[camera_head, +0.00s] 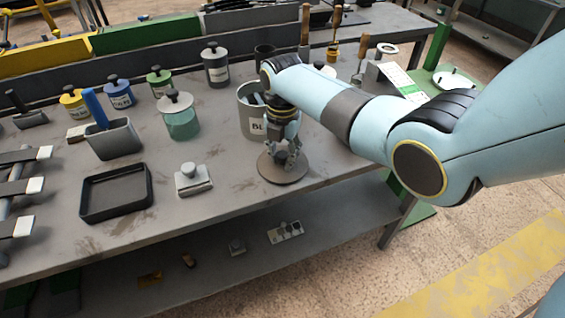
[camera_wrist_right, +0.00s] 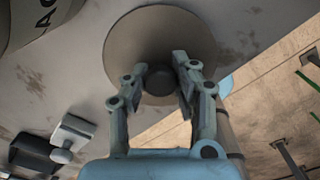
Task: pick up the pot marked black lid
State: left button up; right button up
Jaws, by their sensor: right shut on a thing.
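The pot marked black (camera_head: 246,106) is a large grey can with a label reading "BL", partly hidden by my right arm. Its top is open and a bluish thing shows inside. Its side, with "AC" legible, also shows in the wrist view (camera_wrist_right: 22,22). The lid (camera_head: 283,172) is a brown-grey disc in front of the pot, near the bench's front edge. In the wrist view the lid (camera_wrist_right: 125,45) has a dark round knob (camera_wrist_right: 159,81). My right gripper (camera_head: 284,150) is above the lid, shut on the knob. I cannot tell whether the lid touches the bench. My left gripper is out of view.
A grey lidded block (camera_head: 193,181) and a black tray (camera_head: 115,192) lie left of the lid. A green jar (camera_head: 181,118) and a grey bin (camera_head: 114,140) stand behind them. Smaller lidded jars line the back. A lower shelf (camera_head: 215,255) holds small items.

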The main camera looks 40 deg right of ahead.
grip_shut()
